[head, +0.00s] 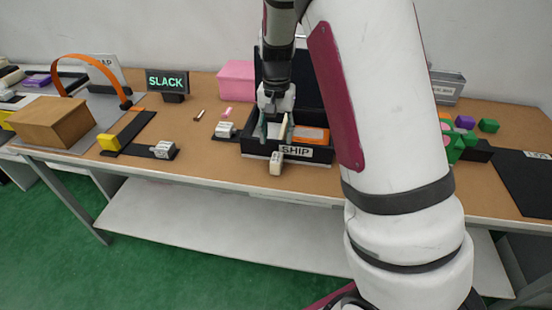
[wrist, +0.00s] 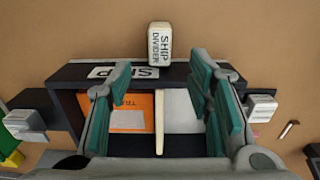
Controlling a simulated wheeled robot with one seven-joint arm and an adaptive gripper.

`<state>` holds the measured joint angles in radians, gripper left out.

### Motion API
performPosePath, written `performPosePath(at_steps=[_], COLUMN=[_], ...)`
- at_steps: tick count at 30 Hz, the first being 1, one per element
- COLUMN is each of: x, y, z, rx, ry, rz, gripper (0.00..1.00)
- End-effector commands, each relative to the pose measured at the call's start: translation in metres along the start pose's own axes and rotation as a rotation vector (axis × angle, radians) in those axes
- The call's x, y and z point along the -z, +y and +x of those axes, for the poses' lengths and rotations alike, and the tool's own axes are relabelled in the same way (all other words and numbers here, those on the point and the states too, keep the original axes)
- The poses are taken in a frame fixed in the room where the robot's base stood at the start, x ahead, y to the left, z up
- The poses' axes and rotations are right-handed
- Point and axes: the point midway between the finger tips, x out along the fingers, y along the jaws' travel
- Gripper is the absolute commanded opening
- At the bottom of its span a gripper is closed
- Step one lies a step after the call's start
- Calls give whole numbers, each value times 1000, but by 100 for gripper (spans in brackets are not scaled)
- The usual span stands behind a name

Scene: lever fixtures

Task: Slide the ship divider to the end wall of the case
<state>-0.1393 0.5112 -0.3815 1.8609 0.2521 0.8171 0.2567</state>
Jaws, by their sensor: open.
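The ship case (head: 258,149) is a black open box with a SHIP label on its front wall; it also shows in the wrist view (wrist: 70,76). The divider (wrist: 159,124) is a thin cream panel standing across the inside, roughly mid-length. It shows pale beside my gripper in the head view (head: 284,124). An orange packet (wrist: 127,108) lies on one side of it, a light grey surface (wrist: 181,112) on the other. My gripper (wrist: 162,90) is open, its teal-padded fingers apart on either side of the divider, with visible gaps. Finger depth in the case is unclear.
A white SHIP DIVIDER tag block (wrist: 160,42) stands just outside the case's front wall. White labelled blocks (wrist: 262,107) and (wrist: 24,122) flank the case. A pink box (head: 237,80) and a SLACK sign (head: 167,81) stand left. My arm hides the table right of the case.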

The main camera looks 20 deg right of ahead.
Motion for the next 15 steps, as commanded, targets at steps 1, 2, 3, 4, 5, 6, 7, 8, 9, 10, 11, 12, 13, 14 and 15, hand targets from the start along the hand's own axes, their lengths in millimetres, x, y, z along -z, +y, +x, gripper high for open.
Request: performPosePath(at_steps=[1, 2, 3, 4, 5, 6, 7, 8, 9, 10, 11, 12, 13, 14, 15], x=[-1, -1, -1, -1, 0, -1, 0, 0, -1, -1, -1, -1, 0, 0, 0], y=[1, 1, 1, 1, 1, 1, 1, 1, 1, 1, 1, 1, 1, 1, 1], z=[12, 18, 26, 32, 38, 45, 51, 56, 63, 68, 72, 78, 81, 84, 88], rx=[-3, -3, -3, -3, -3, -3, -2, -2, -2, -2, -2, -1, -1, -1, -1], ry=[-4, -5, -4, -4, -3, -4, -3, -4, -3, -3, -3, -3, -2, -2, -2], rz=[1, 1, 1, 1, 2, 2, 2, 1, 1, 1, 2, 1, 0, 0, -1], gripper=[47, 47, 47, 47, 47, 47, 47, 47, 47, 47, 47, 47, 47, 47, 47])
